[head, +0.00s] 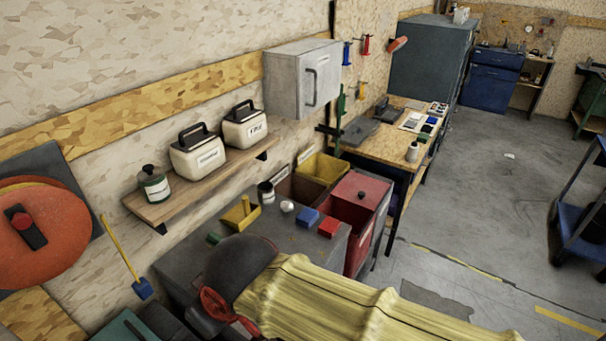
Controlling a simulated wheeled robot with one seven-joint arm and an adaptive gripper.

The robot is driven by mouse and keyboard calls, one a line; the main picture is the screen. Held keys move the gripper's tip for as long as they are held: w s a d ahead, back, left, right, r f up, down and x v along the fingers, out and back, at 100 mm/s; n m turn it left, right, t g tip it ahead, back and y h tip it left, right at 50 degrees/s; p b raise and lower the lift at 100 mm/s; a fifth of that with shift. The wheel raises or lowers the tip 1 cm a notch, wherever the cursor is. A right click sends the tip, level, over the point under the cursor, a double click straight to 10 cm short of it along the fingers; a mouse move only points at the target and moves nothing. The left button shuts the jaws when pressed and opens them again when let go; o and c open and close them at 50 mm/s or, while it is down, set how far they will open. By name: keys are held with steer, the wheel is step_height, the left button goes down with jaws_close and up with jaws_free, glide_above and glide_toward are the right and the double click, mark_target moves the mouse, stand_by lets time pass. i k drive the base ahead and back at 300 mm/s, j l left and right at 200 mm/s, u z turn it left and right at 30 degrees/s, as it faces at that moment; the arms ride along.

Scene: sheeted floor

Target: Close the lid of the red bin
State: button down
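The red bin (357,234) stands just beyond the right end of the grey workbench, beside the yellow bin. Its red lid (363,187), with a small dark knob, shows over the far part of the top. A dark red opening shows in front of the lid, so the bin looks partly open. How the lid is hinged or slides is not clear. My arm, in a yellow cover with a dark rounded joint, crosses the lower middle of the head view.
An open yellow bin (322,168) stands left of the red bin. A wooden table (390,140) is behind. Clear floor (480,200) lies right.

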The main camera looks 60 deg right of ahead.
mark_target(361, 187)
steer(key=z, duration=2.3)
steer(key=i+l, duration=1)
steer(key=i, duration=0.15)
